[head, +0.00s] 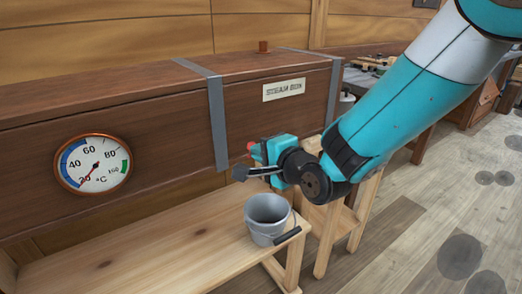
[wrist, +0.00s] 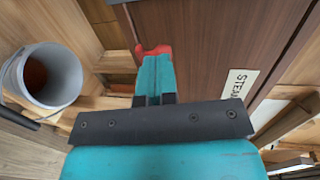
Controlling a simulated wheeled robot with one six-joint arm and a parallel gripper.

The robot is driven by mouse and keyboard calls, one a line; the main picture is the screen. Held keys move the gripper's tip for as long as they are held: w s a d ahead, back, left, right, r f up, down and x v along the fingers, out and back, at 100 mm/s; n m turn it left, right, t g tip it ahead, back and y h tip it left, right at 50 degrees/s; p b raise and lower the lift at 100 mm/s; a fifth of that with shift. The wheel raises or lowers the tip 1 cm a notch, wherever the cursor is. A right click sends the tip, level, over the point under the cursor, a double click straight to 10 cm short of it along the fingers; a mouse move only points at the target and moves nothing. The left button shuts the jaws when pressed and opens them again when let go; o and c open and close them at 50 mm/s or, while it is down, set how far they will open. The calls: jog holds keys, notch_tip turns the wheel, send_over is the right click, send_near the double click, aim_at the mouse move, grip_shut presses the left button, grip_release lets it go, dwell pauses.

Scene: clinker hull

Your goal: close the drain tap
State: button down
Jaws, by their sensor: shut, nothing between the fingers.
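My gripper (head: 259,153) is shut and empty, close to the front of the steam box (head: 150,125), above and slightly right of the bucket. In the wrist view its teal fingers (wrist: 154,72) point towards the dark box front. A small red piece (wrist: 153,49) shows at their tips, also in the head view (head: 250,146). I cannot tell whether it is the tap's handle or part of the fingertips. No drain tap is clearly visible; my gripper may hide it. A grey bucket (head: 266,219) stands on the bench, and shows at left in the wrist view (wrist: 47,88).
The wooden bench (head: 150,250) runs along the box front. A round thermometer dial (head: 93,163) and a label (head: 284,90) are on the box. Grey straps (head: 215,115) wrap it. Wooden legs stand right of the bucket.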

jog(key=shift+w+a, duration=0.35)
jog(key=shift+a, duration=0.5)
